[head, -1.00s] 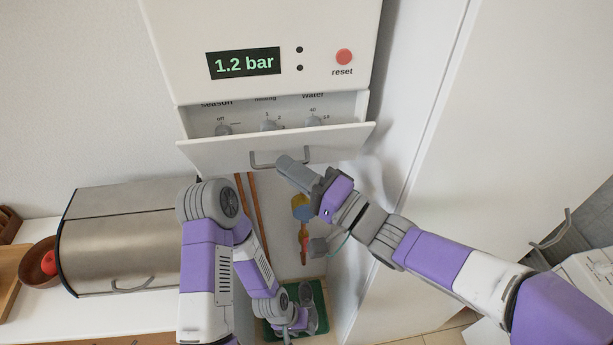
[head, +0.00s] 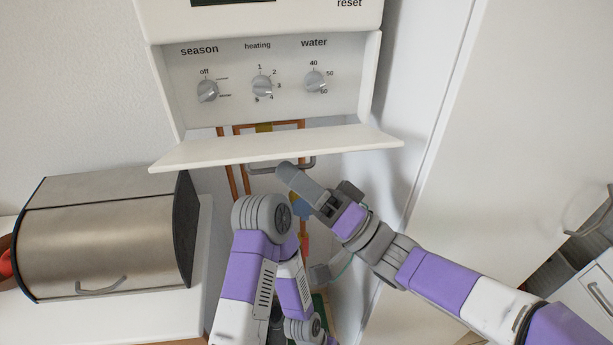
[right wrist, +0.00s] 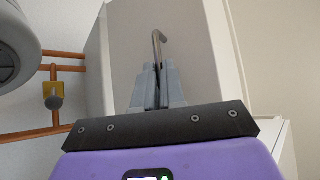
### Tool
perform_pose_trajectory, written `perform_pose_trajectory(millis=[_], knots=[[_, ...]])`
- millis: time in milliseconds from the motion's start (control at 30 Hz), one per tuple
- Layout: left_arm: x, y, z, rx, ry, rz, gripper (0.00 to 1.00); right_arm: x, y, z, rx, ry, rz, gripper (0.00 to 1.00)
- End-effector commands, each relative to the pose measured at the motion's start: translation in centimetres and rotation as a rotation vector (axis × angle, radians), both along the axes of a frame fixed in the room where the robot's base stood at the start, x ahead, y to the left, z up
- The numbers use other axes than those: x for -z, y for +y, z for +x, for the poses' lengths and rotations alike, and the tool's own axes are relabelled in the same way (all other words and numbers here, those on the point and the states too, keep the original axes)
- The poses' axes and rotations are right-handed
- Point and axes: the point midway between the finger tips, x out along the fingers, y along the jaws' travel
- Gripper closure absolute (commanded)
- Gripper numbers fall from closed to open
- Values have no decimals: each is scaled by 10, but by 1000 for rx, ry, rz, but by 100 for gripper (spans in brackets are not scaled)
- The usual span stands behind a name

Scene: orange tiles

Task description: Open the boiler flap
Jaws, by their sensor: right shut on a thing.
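The boiler flap (head: 270,150) is a white panel hinged along its lower edge. It is swung down and out to a wide angle, and the control panel (head: 230,65) behind it is exposed. A grey bar handle (head: 262,169) hangs on the flap's outer side. My right gripper (head: 287,170) is shut on the handle from below right. In the right wrist view, the fingers (right wrist: 158,88) are closed together on the handle bar (right wrist: 157,48). My left arm reaches down in the middle of the head view, and its gripper is out of the picture.
The season knob (head: 207,91), heating knob (head: 262,86) and water knob (head: 314,80) are uncovered. Copper pipes (head: 228,165) run below the boiler. A metal bread box (head: 105,240) stands on the left counter. A tall white cabinet side (head: 510,130) is at the right.

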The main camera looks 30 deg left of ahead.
Motion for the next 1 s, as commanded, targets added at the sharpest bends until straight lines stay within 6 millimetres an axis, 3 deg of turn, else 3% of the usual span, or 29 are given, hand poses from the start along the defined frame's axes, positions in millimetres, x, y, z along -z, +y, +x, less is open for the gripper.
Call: perform_pose_trajectory(millis=[200, 733, 767, 900, 1000], knots=[[6, 0, 0, 0, 0, 0, 57, 12, 3, 2, -2, 12, -10, 100], [7, 0, 0, 0, 0, 0, 57, 14, 3, 3, 1, 14, -12, 100], [7, 0, 0, 0, 0, 0, 57, 14, 3, 3, 2, 14, -12, 89], [7, 0, 0, 0, 0, 0, 57, 14, 3, 2, 1, 11, -10, 68], [7, 0, 0, 0, 0, 0, 57, 13, 2, 2, -1, 9, -9, 65]])
